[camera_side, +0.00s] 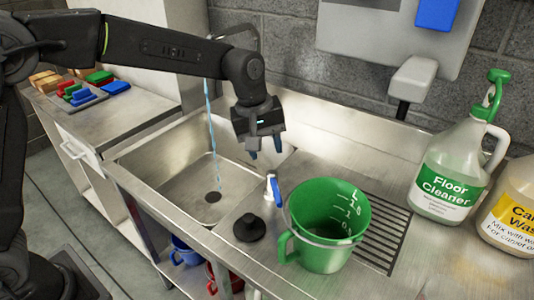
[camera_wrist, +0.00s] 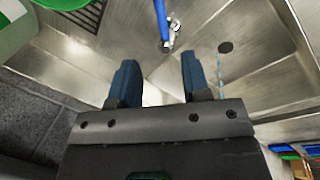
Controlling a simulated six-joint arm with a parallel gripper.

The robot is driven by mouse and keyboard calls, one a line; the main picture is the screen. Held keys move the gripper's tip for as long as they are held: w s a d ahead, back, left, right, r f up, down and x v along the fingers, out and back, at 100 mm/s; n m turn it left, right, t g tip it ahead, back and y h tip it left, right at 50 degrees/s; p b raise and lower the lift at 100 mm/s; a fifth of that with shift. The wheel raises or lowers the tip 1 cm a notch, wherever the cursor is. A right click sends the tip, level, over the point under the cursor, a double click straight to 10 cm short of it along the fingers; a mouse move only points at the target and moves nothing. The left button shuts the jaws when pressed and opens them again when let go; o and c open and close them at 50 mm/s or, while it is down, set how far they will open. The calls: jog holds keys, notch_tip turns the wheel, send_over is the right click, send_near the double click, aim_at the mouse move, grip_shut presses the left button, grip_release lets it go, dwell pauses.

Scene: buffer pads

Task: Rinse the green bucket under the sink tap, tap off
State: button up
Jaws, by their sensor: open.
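The green bucket (camera_side: 322,215) stands upright on the ribbed drainboard right of the sink, with a handle on its left side and white level marks inside. Part of it shows at the top left of the wrist view (camera_wrist: 68,3). Water runs in a thin stream from the tap (camera_side: 240,30) into the steel sink basin (camera_side: 180,165). A blue lever (camera_side: 273,190) stands between basin and bucket; it also shows in the wrist view (camera_wrist: 161,18). My gripper (camera_side: 265,150) is open and empty above the right side of the basin, apart from the bucket; its blue fingers show in the wrist view (camera_wrist: 157,75).
A black plug (camera_side: 249,228) lies on the ledge left of the bucket. A floor cleaner jug (camera_side: 450,170) and a yellow-labelled jug (camera_side: 512,205) stand at the right. Coloured pads (camera_side: 85,90) lie on the left counter. A wall dispenser (camera_side: 412,80) juts out behind.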

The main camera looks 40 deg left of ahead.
aim_at(276, 190)
jog(key=shift+s+a+n, duration=0.1)
jog(key=shift+n, duration=0.2)
jog(key=shift+c, duration=1.3)
jog(key=shift+s+a+f+n, duration=0.1)
jog(key=shift+s+a+n, duration=0.15)
jog(key=shift+n, duration=0.45)
jog(key=shift+c, duration=0.7)
jog(key=s+a+n, duration=0.1)
jog(key=n, duration=0.3)
jog(key=s+a+f+n, duration=0.1)
jog(key=n, duration=0.3)
jog(key=s+a+n, duration=0.1)
jog(key=n, duration=0.3)
jog(key=shift+a+f+n+t+h, duration=0.2)
jog(key=shift+f+n+t+h, duration=0.1)
jog(key=shift+n+h, duration=0.1)
grip_shut()
jog(key=f+n, duration=0.1)
jog(key=f, duration=0.2)
jog(key=d+f+n, duration=0.1)
jog(key=f, duration=0.2)
jog(key=w+f+n, duration=0.1)
jog(key=f, duration=0.3)
jog(key=shift+d+f, duration=0.1)
jog(key=shift+d, duration=0.15)
jog(key=shift+w+d+f, duration=0.2)
jog(key=shift+w+d, duration=0.7)
jog(key=shift+w, duration=0.1)
jog(key=shift+w+d, duration=0.5)
